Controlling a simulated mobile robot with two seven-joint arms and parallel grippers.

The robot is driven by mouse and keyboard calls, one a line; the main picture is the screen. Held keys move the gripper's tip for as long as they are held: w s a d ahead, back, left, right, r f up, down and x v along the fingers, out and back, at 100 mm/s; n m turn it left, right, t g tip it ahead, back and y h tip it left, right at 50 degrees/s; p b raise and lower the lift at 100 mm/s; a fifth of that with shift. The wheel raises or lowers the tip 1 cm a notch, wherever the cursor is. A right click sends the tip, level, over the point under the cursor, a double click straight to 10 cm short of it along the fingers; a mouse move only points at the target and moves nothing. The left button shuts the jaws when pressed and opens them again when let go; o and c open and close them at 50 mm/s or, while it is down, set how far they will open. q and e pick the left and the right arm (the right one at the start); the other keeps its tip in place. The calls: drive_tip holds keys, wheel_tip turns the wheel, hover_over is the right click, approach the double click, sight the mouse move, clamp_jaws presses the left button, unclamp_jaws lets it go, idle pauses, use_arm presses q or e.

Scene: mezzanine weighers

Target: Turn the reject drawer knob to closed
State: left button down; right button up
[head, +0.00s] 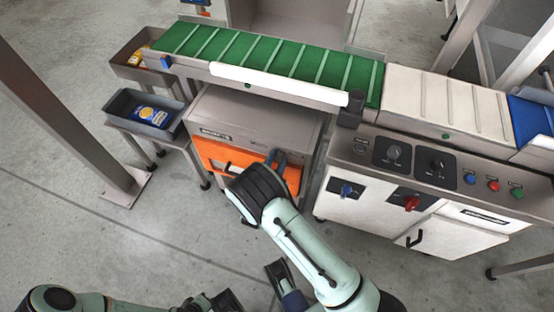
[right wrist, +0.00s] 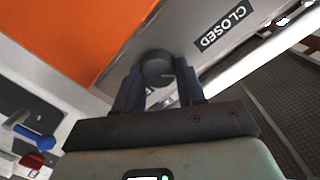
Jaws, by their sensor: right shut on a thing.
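A dark round knob (right wrist: 157,68) sits on the grey panel beside the orange, near a black CLOSED label (right wrist: 222,25). My right gripper (right wrist: 160,85) is shut on this knob, one finger on each side. In the head view my right gripper (head: 277,160) is at the right end of the drawer front and hides the knob.
A green belt (head: 270,55) runs above the drawer housing. A grey bin (head: 120,103) with a blue and yellow pack stands left. A control panel (head: 465,165) with knobs and buttons, above white cabinets, stands right. A steel post (head: 65,90) rises at left. The near floor is clear.

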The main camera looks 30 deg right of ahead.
use_arm(q)
drive_tip(key=shift+s+d+r, duration=0.1)
idle(0.3)
use_arm(e)
drive_tip(key=o, duration=1.1)
drive_tip(key=shift+c, duration=0.2)
use_arm(q)
drive_tip(key=shift+s+d+r+g+p, duration=0.2)
drive_tip(key=shift+s+d+r+p, duration=0.05)
drive_tip(key=shift+s+r+p, duration=0.25)
drive_tip(key=shift+s+d+r+g+p, duration=0.25)
drive_tip(key=shift+s+r, duration=0.1)
drive_tip(key=shift+s, duration=0.25)
use_arm(e)
drive_tip(key=v, duration=1.3)
drive_tip(key=shift+a+n, duration=0.25)
drive_tip(key=shift+n, duration=0.05)
use_arm(q)
drive_tip(key=shift+r, duration=0.1)
use_arm(e)
drive_tip(key=shift+s+d, duration=0.1)
